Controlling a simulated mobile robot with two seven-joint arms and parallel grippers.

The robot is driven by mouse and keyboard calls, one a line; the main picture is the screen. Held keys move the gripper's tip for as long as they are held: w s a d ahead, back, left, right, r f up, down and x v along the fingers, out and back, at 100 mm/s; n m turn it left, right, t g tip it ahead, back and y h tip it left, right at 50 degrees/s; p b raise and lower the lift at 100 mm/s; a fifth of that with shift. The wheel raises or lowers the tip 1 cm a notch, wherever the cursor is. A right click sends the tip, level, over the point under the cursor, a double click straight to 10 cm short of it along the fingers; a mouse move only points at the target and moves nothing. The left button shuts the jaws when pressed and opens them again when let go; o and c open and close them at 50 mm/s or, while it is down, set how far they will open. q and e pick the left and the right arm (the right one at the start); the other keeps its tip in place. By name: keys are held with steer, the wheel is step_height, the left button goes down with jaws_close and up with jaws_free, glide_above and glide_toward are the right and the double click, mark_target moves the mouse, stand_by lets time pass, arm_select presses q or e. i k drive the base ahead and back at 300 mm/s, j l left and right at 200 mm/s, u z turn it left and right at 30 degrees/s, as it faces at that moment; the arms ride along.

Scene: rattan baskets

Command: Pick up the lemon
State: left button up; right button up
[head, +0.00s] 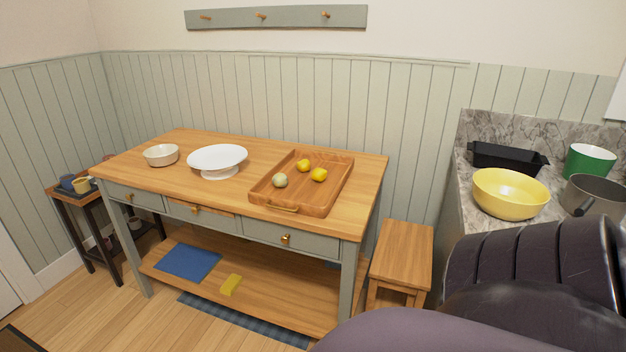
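Two yellow lemon-like fruits lie in a wooden tray on the table: one yellow fruit (303,165) further back and one yellow fruit (319,174) to its right and nearer. Both look like lemons; I cannot tell them apart by kind. A pale green round fruit (280,180) lies in the same tray, to their left. The wooden tray (318,204) has raised walls and a brass handle at its front. Neither of my grippers is in view. Nothing touches the fruits.
A white cake stand (218,158) and a small cream bowl (161,155) stand left of the tray on the wooden table (128,163). A wooden stool (402,251) is right of the table. A counter with a yellow bowl (510,195) is further right. Dark parts of mine fill the lower right.

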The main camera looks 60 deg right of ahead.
mark_target(279, 180)
steer(key=z, duration=1.65)
